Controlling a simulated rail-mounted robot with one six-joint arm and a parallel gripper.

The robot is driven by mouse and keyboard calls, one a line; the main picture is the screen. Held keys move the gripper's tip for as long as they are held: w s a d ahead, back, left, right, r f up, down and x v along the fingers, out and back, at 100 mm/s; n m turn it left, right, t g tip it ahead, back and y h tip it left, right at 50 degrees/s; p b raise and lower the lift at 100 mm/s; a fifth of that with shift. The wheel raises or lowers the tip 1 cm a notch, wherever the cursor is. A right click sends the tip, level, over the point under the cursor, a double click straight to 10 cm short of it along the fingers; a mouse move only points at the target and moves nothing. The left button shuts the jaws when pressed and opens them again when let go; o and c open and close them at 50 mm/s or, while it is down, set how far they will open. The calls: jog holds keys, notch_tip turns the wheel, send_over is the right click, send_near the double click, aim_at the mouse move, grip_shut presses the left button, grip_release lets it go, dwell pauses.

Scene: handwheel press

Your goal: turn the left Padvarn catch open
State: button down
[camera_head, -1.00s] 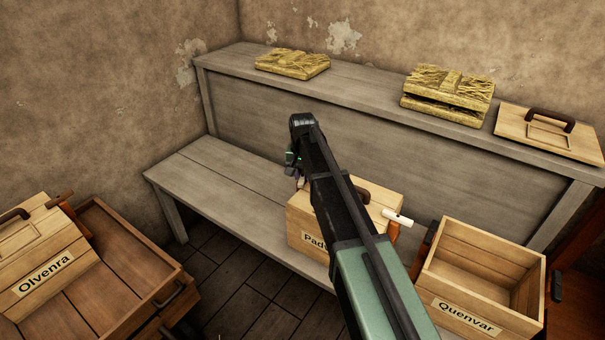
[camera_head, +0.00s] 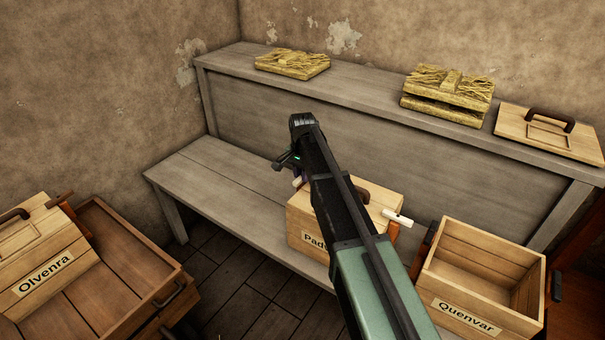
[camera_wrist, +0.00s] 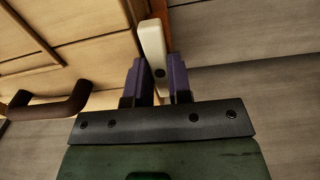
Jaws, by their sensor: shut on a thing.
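The Padvarn crate (camera_head: 300,222) stands on the low bench, with its lid on and part of its label hidden by my arm. Its left catch (camera_head: 297,183) is a pale lever, mostly covered by my wrist in the head view. In the wrist view the pale catch (camera_wrist: 151,45) sits between the two purple fingers of my gripper (camera_wrist: 157,82), which is shut on it. The crate's lid (camera_wrist: 60,45) and dark lid handle (camera_wrist: 50,104) lie to the left there. The right catch (camera_head: 398,217) is a pale lever crosswise on an orange-brown post.
The open, empty Quenvar crate (camera_head: 430,290) stands right of the Padvarn crate. Straw-coloured bundles (camera_head: 447,90) and a loose lid (camera_head: 520,140) lie on the upper shelf.

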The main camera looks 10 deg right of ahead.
jog(key=c, duration=1)
grip_release()
jog(key=shift+c, duration=0.2)
jog(key=shift+r, duration=0.1)
notch_tip(320, 180, up, 11)
jog(key=p, duration=1.1)
jog(key=shift+f, duration=0.2)
